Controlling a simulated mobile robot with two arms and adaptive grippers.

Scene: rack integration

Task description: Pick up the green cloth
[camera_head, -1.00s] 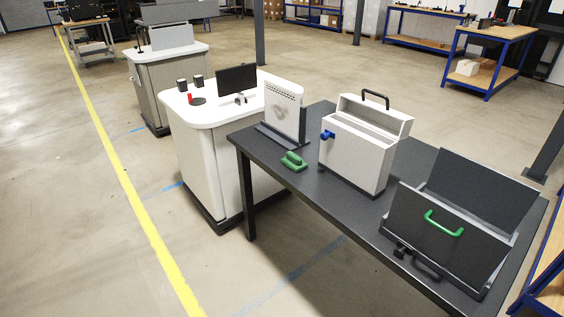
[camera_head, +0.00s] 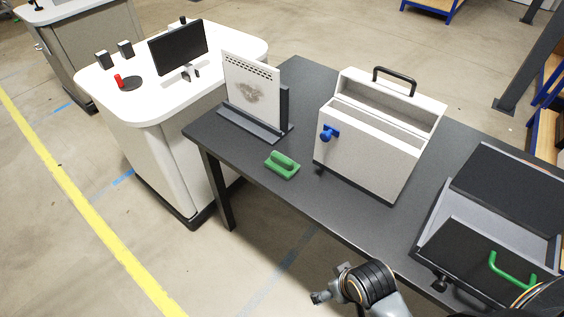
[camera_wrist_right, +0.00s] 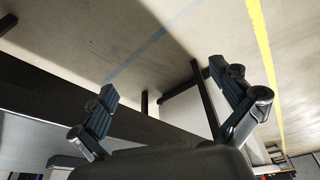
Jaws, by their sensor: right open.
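The green cloth (camera_head: 282,165) shows in the head view as a small green block with a raised, handle-like top. It lies on the dark table near its front left edge, in front of the white perforated panel (camera_head: 252,90). Part of my arm shows at the bottom of the head view, below the table's front edge and apart from the green piece. In the right wrist view my right gripper (camera_wrist_right: 161,78) is open, its two fingers wide apart with nothing between them. The green piece is not seen in that view. My left gripper is not in view.
A white case (camera_head: 370,150) with a blue knob stands right of the green piece. An open dark case (camera_head: 470,255) with a green handle is at the right. A white workstation (camera_head: 160,110) with a monitor adjoins the table's left end. The floor at left is clear.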

